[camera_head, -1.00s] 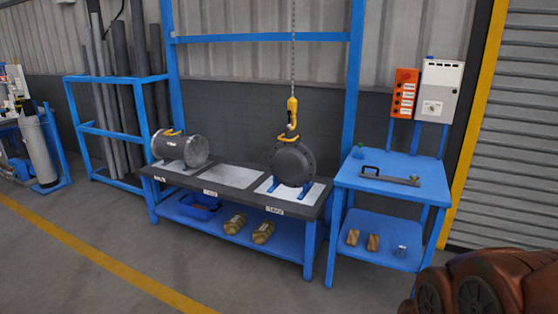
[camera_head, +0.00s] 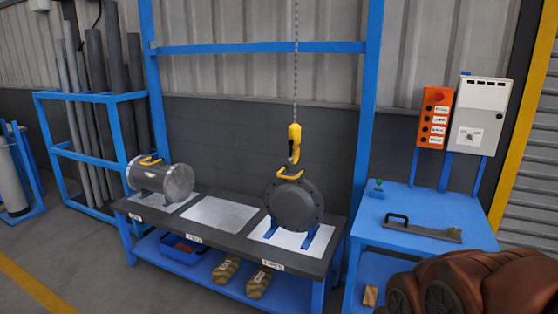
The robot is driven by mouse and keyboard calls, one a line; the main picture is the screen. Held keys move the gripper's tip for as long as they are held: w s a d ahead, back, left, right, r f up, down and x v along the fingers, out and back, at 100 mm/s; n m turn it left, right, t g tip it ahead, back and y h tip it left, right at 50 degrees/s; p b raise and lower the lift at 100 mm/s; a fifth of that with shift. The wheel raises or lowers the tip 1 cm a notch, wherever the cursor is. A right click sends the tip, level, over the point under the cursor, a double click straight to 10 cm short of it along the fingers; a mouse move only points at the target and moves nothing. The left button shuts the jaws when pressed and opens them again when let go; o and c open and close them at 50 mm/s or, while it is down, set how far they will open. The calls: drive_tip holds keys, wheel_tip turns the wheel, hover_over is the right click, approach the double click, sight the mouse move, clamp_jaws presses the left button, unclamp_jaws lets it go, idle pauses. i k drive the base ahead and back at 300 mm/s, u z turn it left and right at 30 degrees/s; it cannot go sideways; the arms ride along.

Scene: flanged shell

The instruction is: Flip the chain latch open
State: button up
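A yellow chain hook (camera_head: 294,145) hangs on a grey chain (camera_head: 296,70) above the right end of the dark bench. Its lower end is at or very near the yellow handle (camera_head: 290,174) on top of a dark flanged shell (camera_head: 294,206); I cannot tell whether it is engaged. The hook's latch is too small to make out. The shell stands on blue supports on a light plate. A brown, rounded part in the lower right corner seems to be my own arm. My gripper does not show.
A grey flanged cylinder (camera_head: 162,180) with a yellow handle sits at the bench's left end. A bare light plate (camera_head: 214,214) lies between. A blue side table (camera_head: 390,210) holds a dark handled bar (camera_head: 425,230). An orange control box (camera_head: 434,118) is behind. Floor at lower left is clear.

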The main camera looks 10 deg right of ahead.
sight(291, 159)
drive_tip(key=u, duration=0.45)
drive_tip(key=i, duration=2.05)
drive_tip(key=z, duration=0.1)
